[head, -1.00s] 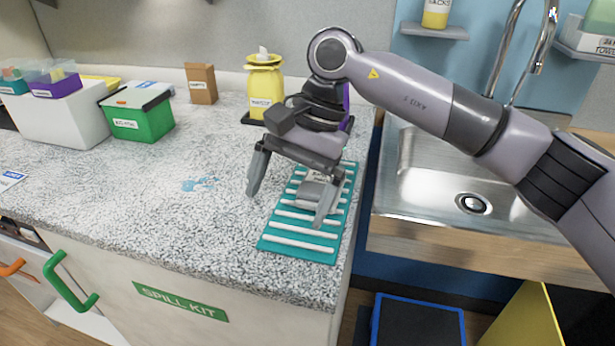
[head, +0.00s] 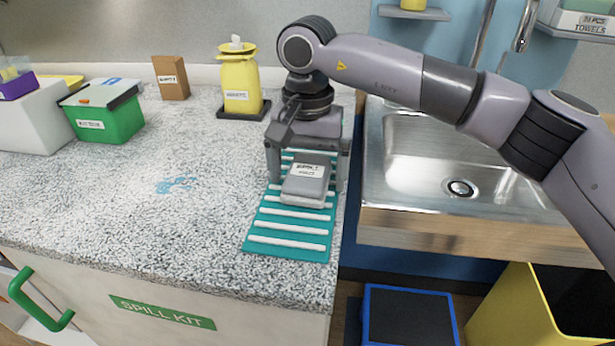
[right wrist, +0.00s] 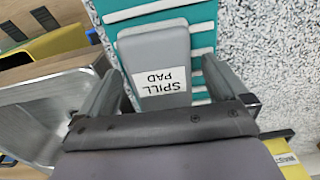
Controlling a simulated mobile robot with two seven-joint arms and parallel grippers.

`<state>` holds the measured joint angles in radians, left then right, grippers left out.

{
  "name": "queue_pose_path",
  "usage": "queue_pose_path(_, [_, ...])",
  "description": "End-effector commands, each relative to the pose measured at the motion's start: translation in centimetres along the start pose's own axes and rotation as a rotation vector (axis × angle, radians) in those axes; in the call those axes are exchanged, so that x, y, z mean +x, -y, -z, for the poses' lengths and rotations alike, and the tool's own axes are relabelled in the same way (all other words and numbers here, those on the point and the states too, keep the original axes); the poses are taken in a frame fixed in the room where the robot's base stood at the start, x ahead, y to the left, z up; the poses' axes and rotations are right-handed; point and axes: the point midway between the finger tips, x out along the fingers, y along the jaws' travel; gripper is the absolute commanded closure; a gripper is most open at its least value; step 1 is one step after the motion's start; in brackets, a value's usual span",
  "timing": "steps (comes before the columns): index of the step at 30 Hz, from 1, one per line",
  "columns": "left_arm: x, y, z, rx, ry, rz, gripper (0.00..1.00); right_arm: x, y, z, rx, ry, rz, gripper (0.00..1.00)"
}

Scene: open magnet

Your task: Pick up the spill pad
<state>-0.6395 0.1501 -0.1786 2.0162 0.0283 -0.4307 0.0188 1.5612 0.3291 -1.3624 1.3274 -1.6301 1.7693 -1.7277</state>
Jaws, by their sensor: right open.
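The spill pad (head: 306,184) is a grey block with a white label, lying on a teal rack with white bars (head: 290,242) near the counter's right edge. In the right wrist view the spill pad (right wrist: 154,58) shows between my fingers, its label upside down. My right gripper (head: 307,178) is open, with one finger on each side of the pad. In the right wrist view my right gripper (right wrist: 165,85) has its fingers spread wider than the pad, with gaps on both sides. My left gripper is not in view.
A yellow bottle (head: 240,85) on a dark tray and a brown box (head: 171,78) stand behind. A green box (head: 103,112) is at the left. A blue spill (head: 176,185) lies on open counter. The steel sink (head: 420,165) is to the right.

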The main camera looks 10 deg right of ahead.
Motion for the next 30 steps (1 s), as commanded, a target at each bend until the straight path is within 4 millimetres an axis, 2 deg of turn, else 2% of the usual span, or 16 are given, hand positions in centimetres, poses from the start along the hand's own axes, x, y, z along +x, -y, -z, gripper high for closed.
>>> queue_pose_path(6, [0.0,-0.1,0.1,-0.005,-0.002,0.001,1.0,0.2,0.0,0.0,0.0,-0.001,0.001,0.0])
queue_pose_path(7, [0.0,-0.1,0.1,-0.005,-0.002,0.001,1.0,0.2,0.0,0.0,0.0,-0.001,0.001,0.06])
queue_pose_path(9, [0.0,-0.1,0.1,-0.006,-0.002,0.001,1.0,0.2,0.0,0.0,0.0,-0.001,0.002,0.29])
queue_pose_path(12, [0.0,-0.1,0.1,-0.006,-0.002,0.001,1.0,0.2,0.0,0.0,0.0,0.0,0.002,0.58])
queue_pose_path(23, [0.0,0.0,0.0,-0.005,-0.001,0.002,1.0,-0.1,0.0,0.0,0.0,-0.001,0.002,0.58])
queue_pose_path(30, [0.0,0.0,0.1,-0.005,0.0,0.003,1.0,-2.6,0.1,0.0,0.0,-0.003,0.004,0.58])
